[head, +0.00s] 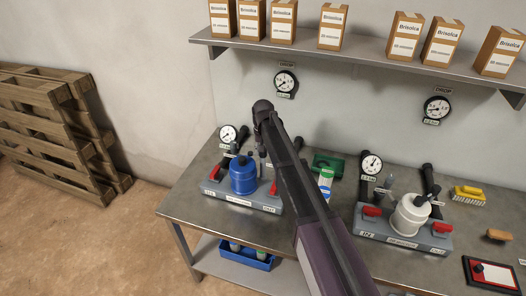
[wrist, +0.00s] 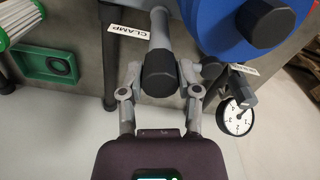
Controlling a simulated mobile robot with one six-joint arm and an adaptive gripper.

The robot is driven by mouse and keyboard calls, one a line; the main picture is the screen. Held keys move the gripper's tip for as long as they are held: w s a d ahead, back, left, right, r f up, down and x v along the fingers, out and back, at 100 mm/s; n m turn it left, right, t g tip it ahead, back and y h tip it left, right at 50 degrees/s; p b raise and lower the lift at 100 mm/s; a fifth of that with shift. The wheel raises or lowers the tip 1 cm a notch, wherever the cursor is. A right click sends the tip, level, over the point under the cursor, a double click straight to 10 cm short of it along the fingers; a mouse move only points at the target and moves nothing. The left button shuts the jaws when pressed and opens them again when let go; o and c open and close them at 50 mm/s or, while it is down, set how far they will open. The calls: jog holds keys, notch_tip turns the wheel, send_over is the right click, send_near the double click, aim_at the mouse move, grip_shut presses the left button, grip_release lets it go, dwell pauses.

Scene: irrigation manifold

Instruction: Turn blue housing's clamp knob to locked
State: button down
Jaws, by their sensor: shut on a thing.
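The blue housing (head: 243,178) stands on the left grey manifold block on the bench. It also shows at the top right of the wrist view (wrist: 215,18), with a dark knob (wrist: 264,24) on it. The clamp knob (wrist: 160,75) is a dark knob on a grey stem, beside a white CLAMP label (wrist: 128,32). My gripper (wrist: 159,88) is shut on the clamp knob, one finger on each side. In the head view my gripper (head: 262,152) points down just right of the blue housing, and the clamp knob cannot be made out there.
Red-handled valves (head: 215,172) flank the blue housing. A white housing (head: 410,214) stands on a second manifold to the right. A shelf (head: 370,58) with boxes hangs above.

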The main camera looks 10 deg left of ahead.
jog(key=n, duration=0.3)
jog(key=shift+s+d+n, duration=0.15)
jog(key=shift+s+n, duration=0.05)
jog(key=shift+n, duration=0.2)
jog(key=shift+f+n, duration=0.1)
jog(key=shift+n, duration=1.7)
jog(key=shift+c, duration=1.5)
grip_release()
jog(key=shift+w, duration=0.1)
jog(key=shift+w, duration=0.1)
jog(key=shift+m, duration=0.3)
